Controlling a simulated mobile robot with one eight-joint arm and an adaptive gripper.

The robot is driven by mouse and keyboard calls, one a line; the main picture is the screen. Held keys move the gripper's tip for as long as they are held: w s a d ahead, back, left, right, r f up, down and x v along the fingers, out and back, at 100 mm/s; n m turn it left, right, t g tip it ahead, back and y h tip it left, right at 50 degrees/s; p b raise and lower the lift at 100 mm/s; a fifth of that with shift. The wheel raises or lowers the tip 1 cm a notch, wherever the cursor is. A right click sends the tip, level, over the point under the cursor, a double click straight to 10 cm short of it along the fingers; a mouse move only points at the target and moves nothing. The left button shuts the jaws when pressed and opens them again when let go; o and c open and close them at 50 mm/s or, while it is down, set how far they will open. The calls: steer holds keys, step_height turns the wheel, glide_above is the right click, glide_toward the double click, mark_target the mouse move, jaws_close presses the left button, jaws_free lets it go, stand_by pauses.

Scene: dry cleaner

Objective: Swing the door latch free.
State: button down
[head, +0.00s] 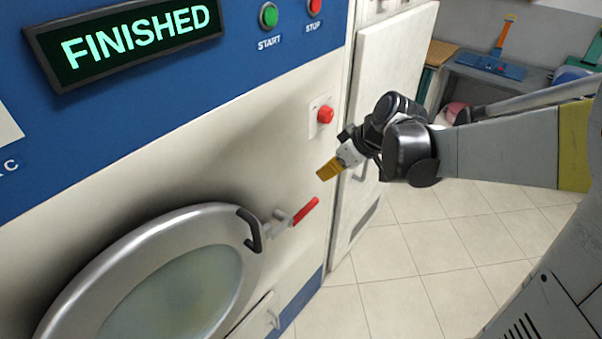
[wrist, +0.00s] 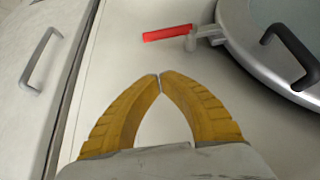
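The door latch (head: 305,211) has a red lever on a grey metal pivot, at the right edge of the round metal door (head: 140,230). The lever points up and to the right in the head view. In the wrist view the red latch lever (wrist: 166,34) lies at the top, left of its pivot, beside the door rim (wrist: 245,50). My gripper (head: 322,173) has yellow fingers and is empty. It is above and to the right of the lever in the head view, apart from it. In the wrist view its fingertips (wrist: 160,78) meet, with nothing between them.
A black door handle (head: 250,231) sits on the round door's rim, close to the latch. A red button (head: 325,115) is on the panel above. A lit display (head: 130,38) reads FINISHED. A white cabinet door (head: 385,95) stands to the right. Tiled floor (head: 430,270) is open.

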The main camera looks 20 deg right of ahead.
steer(key=b, duration=0.3)
glide_above(310, 202)
step_height(310, 202, down, 8)
steer(key=f, duration=0.1)
step_height(310, 202, down, 2)
steer(key=shift+w+a, duration=0.15)
steer(key=shift+f+b, duration=0.35)
steer(key=shift+f, duration=0.3)
steer(key=shift+f, duration=0.1)
steer(key=shift+d+f+g+y+b, duration=0.15)
steer(key=shift+d+g+y+b, duration=0.15)
steer(key=shift+b, duration=0.15)
steer(key=shift+a, duration=0.15)
